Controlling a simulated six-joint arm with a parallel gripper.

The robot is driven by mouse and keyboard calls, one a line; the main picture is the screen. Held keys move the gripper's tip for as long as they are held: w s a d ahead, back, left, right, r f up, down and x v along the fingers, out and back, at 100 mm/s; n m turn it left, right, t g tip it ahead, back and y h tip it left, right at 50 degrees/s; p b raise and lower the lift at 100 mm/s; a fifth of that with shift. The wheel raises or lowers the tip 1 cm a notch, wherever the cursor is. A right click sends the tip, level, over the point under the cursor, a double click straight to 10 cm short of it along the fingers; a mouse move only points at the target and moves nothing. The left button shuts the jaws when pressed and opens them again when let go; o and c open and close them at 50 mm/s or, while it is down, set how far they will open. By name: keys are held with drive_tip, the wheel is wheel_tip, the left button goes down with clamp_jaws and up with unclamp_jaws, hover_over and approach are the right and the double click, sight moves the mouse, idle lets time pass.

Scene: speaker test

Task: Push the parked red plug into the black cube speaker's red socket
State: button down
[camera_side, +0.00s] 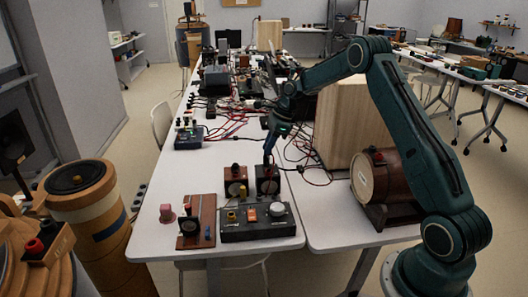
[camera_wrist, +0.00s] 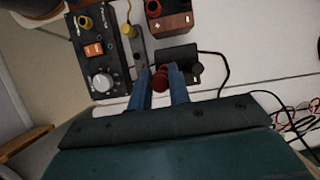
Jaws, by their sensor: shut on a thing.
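The black cube speaker (camera_side: 267,187) stands on the white table behind the right part of a control box. My gripper (camera_side: 268,160) points down just above its top. In the wrist view, my gripper (camera_wrist: 160,78) has its two blue fingers shut on the red plug (camera_wrist: 160,82). The plug is over or at the near left part of the black cube speaker (camera_wrist: 178,53). A dark round terminal (camera_wrist: 196,69) shows to the right of the plug. The red socket is hidden under the plug and fingers, so I cannot tell how far in the plug is.
A red-brown cube speaker (camera_side: 236,183) stands close on the left. The control box (camera_side: 285,232) with knob and orange switch is in front. A brown panel (camera_side: 197,221) lies further left. A cable (camera_wrist: 226,72) runs from the black cube. A large wooden box (camera_side: 350,120) stands right.

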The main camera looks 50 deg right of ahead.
drive_tip(key=shift+f, duration=2.25)
drive_tip(key=shift+f, duration=1.1)
idle(1.6)
drive_tip(key=c, duration=1.2)
unclamp_jaws()
drive_tip(key=shift+c, duration=0.2)
drive_tip(key=shift+r, duration=0.15)
drive_tip(key=shift+r, duration=3.65)
